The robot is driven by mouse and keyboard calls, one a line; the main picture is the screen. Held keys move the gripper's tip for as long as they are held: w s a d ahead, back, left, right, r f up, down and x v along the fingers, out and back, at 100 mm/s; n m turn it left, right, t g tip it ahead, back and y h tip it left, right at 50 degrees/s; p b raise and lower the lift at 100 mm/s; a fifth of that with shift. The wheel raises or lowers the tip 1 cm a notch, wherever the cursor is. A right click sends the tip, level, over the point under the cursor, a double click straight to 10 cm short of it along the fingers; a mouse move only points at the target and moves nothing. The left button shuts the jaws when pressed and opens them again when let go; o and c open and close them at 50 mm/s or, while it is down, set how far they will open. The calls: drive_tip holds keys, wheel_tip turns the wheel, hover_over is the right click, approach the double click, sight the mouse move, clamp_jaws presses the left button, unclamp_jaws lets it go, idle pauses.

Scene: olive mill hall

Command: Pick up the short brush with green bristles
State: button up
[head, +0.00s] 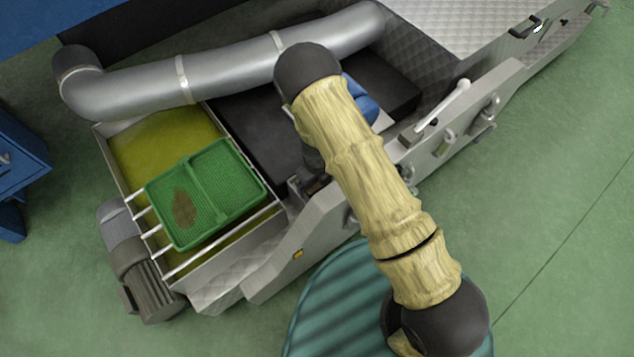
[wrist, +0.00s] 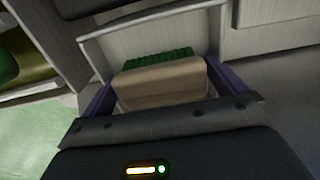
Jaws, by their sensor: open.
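The short brush (wrist: 160,84) shows in the wrist view, with a pale beige block nearest me and a strip of green bristles along its far edge. It lies between the two purple-blue fingers of my gripper (wrist: 160,76). The fingers stand on either side of the block, and I cannot tell whether they touch it. My gripper is open. In the head view my sleeved arm covers the place where the gripper works, and I cannot make out the brush there.
A green mesh basket (head: 222,188) with a brown patch rests on bars over a bin of yellow-green liquid (head: 160,145). A large silver pipe (head: 230,70) runs behind. A white-handled lever (head: 450,104) stands on the machine's right side. The green floor (head: 560,200) at right is clear.

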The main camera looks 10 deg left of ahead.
drive_tip(key=shift+c, duration=0.5)
drive_tip(key=c, duration=0.7)
wheel_tip(320, 180, up, 10)
drive_tip(key=p, duration=0.3)
drive_tip(key=shift+p, duration=0.35)
